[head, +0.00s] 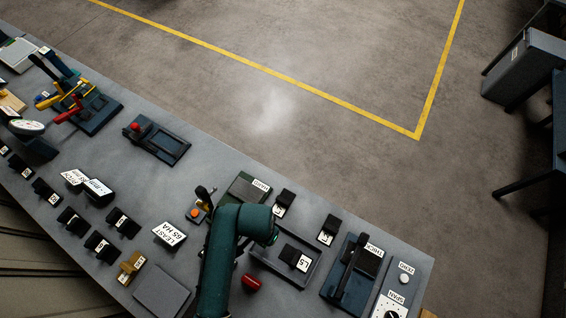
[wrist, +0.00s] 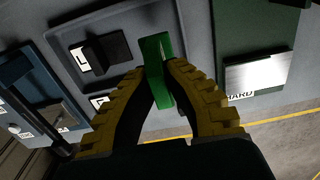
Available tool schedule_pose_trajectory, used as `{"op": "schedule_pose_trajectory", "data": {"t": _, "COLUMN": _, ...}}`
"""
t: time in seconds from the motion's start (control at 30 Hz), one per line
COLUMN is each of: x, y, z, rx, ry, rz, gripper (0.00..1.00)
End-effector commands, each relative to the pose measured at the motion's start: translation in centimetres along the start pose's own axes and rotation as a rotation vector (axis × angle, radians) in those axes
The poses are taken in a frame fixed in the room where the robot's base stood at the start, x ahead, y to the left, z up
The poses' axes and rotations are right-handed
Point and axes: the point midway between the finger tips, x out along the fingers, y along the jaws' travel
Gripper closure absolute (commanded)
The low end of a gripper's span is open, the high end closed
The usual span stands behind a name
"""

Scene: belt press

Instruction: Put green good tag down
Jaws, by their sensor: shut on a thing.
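The green tag (wrist: 153,48) is held upright between the yellow ridged fingers of my gripper (wrist: 163,72) in the wrist view. The fingers are shut on its lower part, and its upper part sticks out past the tips. It appears above the bench near the edge of a shallow dark-rimmed tray (wrist: 57,40); I cannot tell whether it touches anything. In the head view my arm hides most of the gripper, and only a small green patch of what seems to be the tag (head: 273,239) shows beside it.
A black block (head: 290,254) with a white label sits in the tray. A green fixture marked HARD (wrist: 268,75) stands to the right in the wrist view. A red cylinder (head: 251,282) and a dark lever fixture (head: 347,268) stand nearby. Several labelled black blocks line the bench.

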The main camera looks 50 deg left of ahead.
Motion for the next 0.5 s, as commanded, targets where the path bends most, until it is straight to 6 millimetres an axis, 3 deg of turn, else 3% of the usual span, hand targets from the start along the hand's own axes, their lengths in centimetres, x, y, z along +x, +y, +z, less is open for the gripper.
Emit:
{"op": "schedule_pose_trajectory", "data": {"t": 0.17, "x": 1.0, "y": 0.0, "z": 0.0, "rx": 0.000, "ry": -0.001, "rz": 0.000, "gripper": 1.00}}
{"op": "schedule_pose_trajectory", "data": {"t": 0.3, "x": 4.1, "y": 0.0, "z": 0.0, "rx": 0.001, "ry": -0.003, "rz": 0.001, "gripper": 1.00}}
{"op": "schedule_pose_trajectory", "data": {"t": 0.5, "x": 7.2, "y": 0.0, "z": -0.1, "rx": 0.001, "ry": 0.000, "rz": 0.000, "gripper": 1.00}}
